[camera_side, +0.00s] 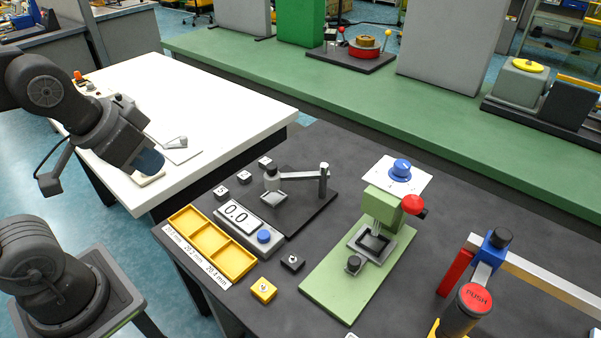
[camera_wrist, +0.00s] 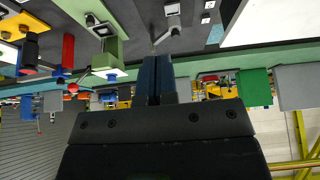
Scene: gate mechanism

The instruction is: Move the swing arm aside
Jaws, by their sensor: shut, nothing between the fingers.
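The swing arm appears to be the long pale bar (camera_side: 540,272) at the right of the side view. It meets a blue block (camera_side: 494,246) with a dark knob, and a red piece (camera_side: 455,272) hangs at its near end. Beside it stands a dark cylinder with a red PUSH top (camera_side: 475,298). The bar's far end is cut off by the picture edge. My gripper (camera_side: 150,164) is over the white table at the left, well away from the bar. In the wrist view its blue fingers (camera_wrist: 158,78) are together and empty.
Between my gripper and the bar, the dark table carries a yellow tray (camera_side: 213,246), a gauge stand (camera_side: 300,190) and a green press (camera_side: 375,235) with a red knob. A green bench (camera_side: 300,75) runs behind. The white table (camera_side: 225,105) is mostly clear.

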